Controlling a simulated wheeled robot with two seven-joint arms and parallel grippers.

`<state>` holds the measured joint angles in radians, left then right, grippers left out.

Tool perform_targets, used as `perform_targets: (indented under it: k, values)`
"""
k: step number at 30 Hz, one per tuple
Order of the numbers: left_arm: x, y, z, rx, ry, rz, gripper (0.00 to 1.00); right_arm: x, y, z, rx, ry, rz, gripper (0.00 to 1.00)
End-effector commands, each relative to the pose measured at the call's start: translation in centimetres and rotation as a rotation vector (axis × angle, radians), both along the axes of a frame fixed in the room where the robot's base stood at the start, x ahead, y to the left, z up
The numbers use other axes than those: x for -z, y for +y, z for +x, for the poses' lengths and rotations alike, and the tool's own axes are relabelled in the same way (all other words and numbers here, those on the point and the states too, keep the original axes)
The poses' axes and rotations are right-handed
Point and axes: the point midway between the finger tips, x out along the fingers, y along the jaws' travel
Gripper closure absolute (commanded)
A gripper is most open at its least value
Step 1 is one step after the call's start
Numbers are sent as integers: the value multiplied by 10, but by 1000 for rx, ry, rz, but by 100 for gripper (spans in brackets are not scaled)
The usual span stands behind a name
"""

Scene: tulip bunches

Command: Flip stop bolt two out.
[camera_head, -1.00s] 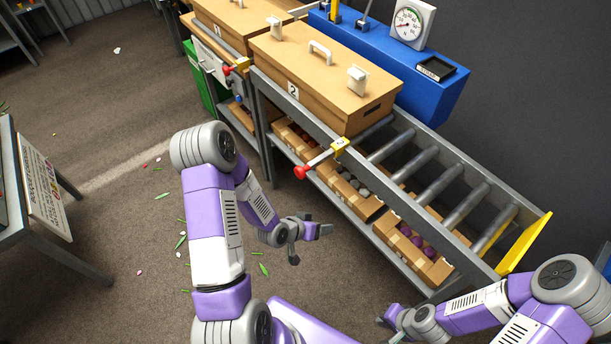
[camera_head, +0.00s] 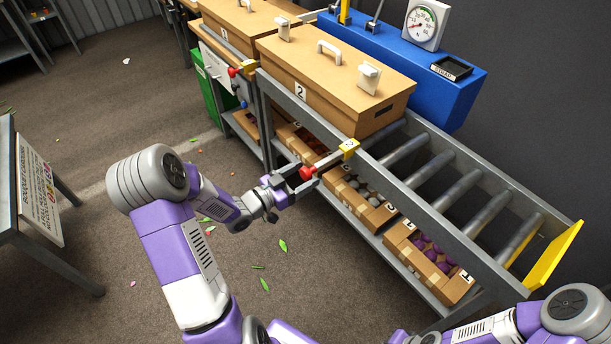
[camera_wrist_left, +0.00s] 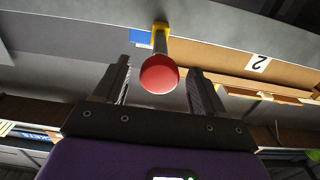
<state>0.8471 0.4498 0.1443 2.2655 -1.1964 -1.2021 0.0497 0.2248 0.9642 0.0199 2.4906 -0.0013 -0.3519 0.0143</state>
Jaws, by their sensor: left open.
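Stop bolt two is a grey rod with a red knob (camera_head: 307,173), set in a yellow bracket (camera_head: 349,149) on the front rail of the roller conveyor. The rod sticks out from the rail toward the aisle. My left gripper (camera_head: 301,181) is open at the knob. In the left wrist view the red knob (camera_wrist_left: 159,74) shows between the two dark fingers of my left gripper (camera_wrist_left: 158,80), with a gap on each side. My right gripper is mostly cut off at the bottom edge of the head view, its jaws unclear.
A cardboard box marked 2 (camera_head: 335,75) stands on the rollers behind the bolt. Another bolt with a red knob (camera_head: 233,72) is farther left. Open cartons (camera_head: 430,262) fill the lower shelf. A yellow end plate (camera_head: 553,255) closes the conveyor's right end.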

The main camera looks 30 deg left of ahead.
Motion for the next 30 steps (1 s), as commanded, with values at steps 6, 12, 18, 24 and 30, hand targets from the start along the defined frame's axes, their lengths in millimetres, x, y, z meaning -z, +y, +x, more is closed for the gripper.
perform_targets:
  k: [6,12,18,24,30]
  values:
    - [0,-6,12,0,0,-1,30,3,0,0,0,0,0,100]
    - [0,-6,13,0,0,-1,30,3,0,0,0,0,0,100]
    - [0,-6,12,0,1,-2,57,3,0,0,0,0,0,100]
    - [0,-6,12,0,2,-1,88,3,0,0,0,0,0,100]
    - [0,-6,12,0,2,-1,100,3,0,0,0,0,0,100]
